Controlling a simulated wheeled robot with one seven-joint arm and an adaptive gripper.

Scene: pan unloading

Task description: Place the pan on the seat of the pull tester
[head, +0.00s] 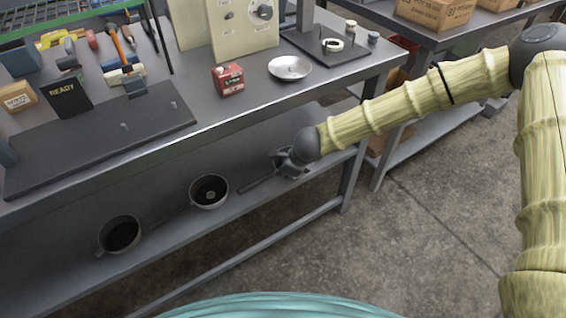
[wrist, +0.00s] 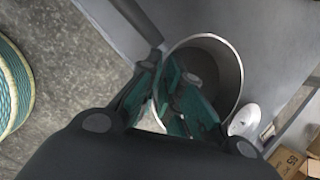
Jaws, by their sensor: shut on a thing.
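The pan (head: 257,183) is at the right end of the bench's lower level, its dark handle pointing lower left. My gripper (head: 288,160) covers most of its bowl. In the wrist view, my gripper (wrist: 168,82) is shut on the near wall of the pan (wrist: 212,58), whose round mouth is open and whose inside looks empty. I cannot tell whether the pan touches the shelf. A cream panel with a dial (head: 246,22) stands on the bench top, with a dark plate (head: 352,50) and upright post beside it; this looks like the pull tester. Its seat is not clear.
Two other pans (head: 209,191) (head: 121,235) stand on the lower shelf (head: 60,275) to the left. The bench top (head: 225,112) overhangs the shelf. A silver dish (head: 290,68) and a red box (head: 228,79) stand near its front edge. The floor in front is clear.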

